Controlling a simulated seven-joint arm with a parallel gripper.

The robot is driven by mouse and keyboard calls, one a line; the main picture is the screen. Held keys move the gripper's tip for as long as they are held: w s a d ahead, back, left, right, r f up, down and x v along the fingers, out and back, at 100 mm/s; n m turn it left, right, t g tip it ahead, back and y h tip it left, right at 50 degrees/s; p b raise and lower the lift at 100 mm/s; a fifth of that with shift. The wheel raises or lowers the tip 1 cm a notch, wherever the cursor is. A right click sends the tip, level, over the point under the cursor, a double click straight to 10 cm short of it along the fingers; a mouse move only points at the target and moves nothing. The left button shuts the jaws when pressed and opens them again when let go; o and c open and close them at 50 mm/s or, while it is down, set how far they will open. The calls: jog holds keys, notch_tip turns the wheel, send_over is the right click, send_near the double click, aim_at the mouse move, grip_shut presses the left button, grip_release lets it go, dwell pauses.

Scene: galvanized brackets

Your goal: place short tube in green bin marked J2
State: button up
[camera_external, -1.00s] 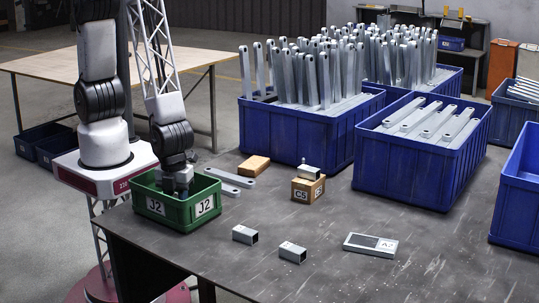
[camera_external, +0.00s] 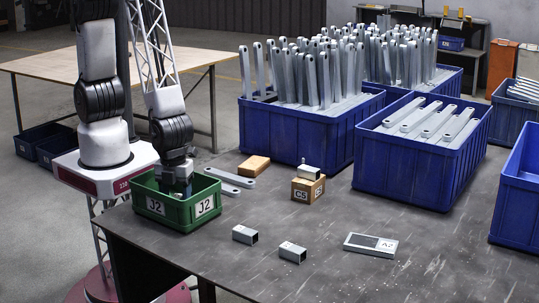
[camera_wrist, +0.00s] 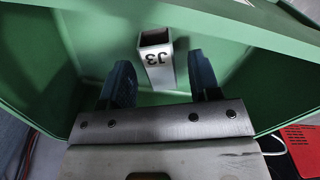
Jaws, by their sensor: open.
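The green bin marked J2 (camera_external: 180,215) stands at the table's left edge, its labels facing front. My gripper (camera_wrist: 162,82) is inside it, with two dark fingers spread apart. A short square metal tube (camera_wrist: 158,62) shows inside the bin in the wrist view, between and just beyond the fingertips, with a gap to each. It carries an upside-down mark that looks like J3. In the external view my gripper (camera_external: 177,187) reaches down into the bin, and the bin wall hides the fingertips and tube.
Two short tubes (camera_external: 245,235) (camera_external: 292,252) lie on the table to the right. A small box (camera_external: 307,190) bears another metal piece (camera_external: 310,172). A flat A2 plate (camera_external: 370,245), flat bars (camera_external: 232,181) and a brown block (camera_external: 254,166) lie nearby. Blue crates (camera_external: 420,165) stand behind.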

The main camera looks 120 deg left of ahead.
notch_tip(320, 180, up, 10)
jog(key=shift+r, duration=0.2)
dwell(0.4)
dwell(0.4)
jog(key=shift+r, duration=0.1)
notch_tip(320, 180, up, 17)
jog(key=n+t, duration=0.1)
jog(key=n, duration=0.6)
send_over(176, 197)
jog(key=s+a, duration=0.7)
jog(key=s+a+r+n, duration=0.2)
jog(key=s+r+n, duration=0.1)
jog(key=s+r, duration=0.2)
jog(key=s+a+r+n+t, duration=0.1)
jog(key=s+a+r+n, duration=0.2)
jog(key=s+r, duration=0.2)
jog(key=s, duration=0.3)
jog(key=shift+a+t, duration=0.2)
jog(key=shift+t, duration=0.1)
